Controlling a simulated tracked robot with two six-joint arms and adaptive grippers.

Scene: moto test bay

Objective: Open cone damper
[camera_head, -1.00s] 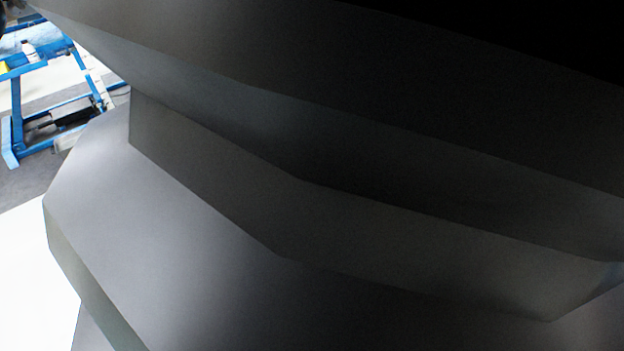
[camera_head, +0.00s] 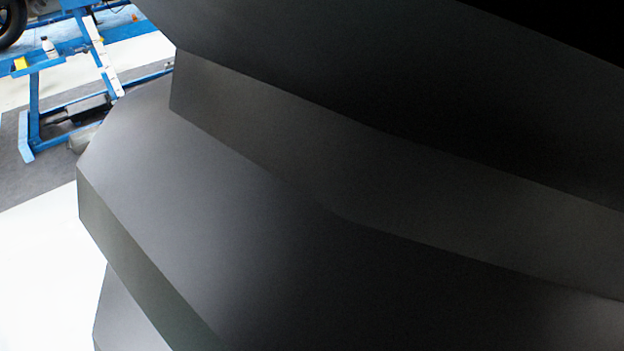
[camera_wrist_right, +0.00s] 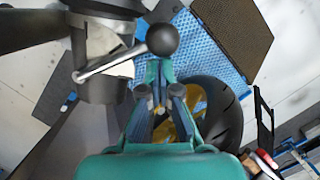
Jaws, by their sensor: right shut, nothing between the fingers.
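In the right wrist view a silver lever rod (camera_wrist_right: 112,63) with a black ball knob (camera_wrist_right: 162,39) crosses a grey cylindrical pipe part (camera_wrist_right: 98,88), which is probably the damper. The knob is right of the pipe, just above my right gripper (camera_wrist_right: 159,76) in the picture. The right gripper is shut and empty. I cannot tell whether its teal tips touch the knob. In the head view a large dark grey faceted body (camera_head: 230,190) fills most of the picture and hides what is behind it; I cannot tell if it belongs to the damper. My left gripper is not in view.
The right wrist view shows a wheel (camera_wrist_right: 226,112) and a blue textured platform (camera_wrist_right: 198,50). White floor (camera_head: 40,235) shows left.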

